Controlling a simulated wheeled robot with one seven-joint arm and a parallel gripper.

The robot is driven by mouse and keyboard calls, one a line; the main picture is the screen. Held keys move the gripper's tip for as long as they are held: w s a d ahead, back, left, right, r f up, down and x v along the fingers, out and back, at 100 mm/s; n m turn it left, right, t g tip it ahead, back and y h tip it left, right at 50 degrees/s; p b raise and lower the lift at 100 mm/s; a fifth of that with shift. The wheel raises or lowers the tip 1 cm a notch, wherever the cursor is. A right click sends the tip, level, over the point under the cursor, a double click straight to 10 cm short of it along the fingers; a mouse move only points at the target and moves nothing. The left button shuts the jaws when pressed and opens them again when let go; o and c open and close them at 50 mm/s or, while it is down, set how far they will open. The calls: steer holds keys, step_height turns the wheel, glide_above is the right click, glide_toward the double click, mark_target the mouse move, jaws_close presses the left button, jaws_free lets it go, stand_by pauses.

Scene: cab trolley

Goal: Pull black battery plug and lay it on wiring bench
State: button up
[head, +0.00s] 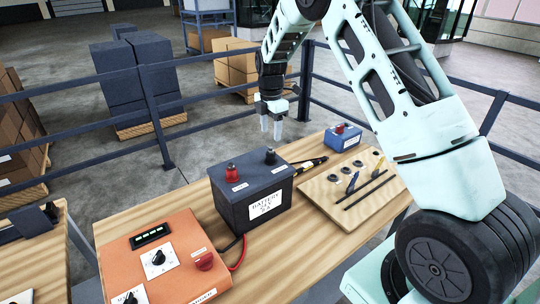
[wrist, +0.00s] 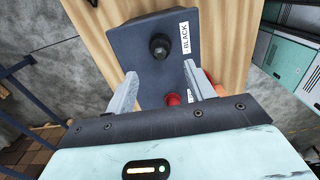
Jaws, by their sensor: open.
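The black battery plug (head: 270,156) stands upright in the top of the dark grey battery (head: 262,208), at its far right. In the wrist view the black plug (wrist: 160,46) sits beside a white label reading BLACK. A red plug (head: 232,172) stands at the left of the battery top, and it also shows near the jaws in the wrist view (wrist: 172,99). My gripper (head: 271,138) is open and empty, pointing down above the battery's far side. In the wrist view the black plug appears beyond the fingertips (wrist: 161,70), apart from them. I cannot tell which wooden top is the wiring bench.
The battery stands on a wooden table (head: 200,208) with an orange control box (head: 160,262) in front. A board (head: 330,190) with small parts and tools lies right, and a blue box (head: 342,138) behind. A second wooden table (head: 38,276) is at the left edge. Railings run behind.

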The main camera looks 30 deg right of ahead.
mark_target(271, 148)
steer(key=shift+f+b, duration=2.75)
steer(key=shift+f, duration=1.75)
steer(key=shift+c, duration=0.3)
jaws_close()
steer(key=shift+r, duration=0.1)
steer(key=shift+r+p, duration=1.9)
steer(key=shift+r, duration=1.1)
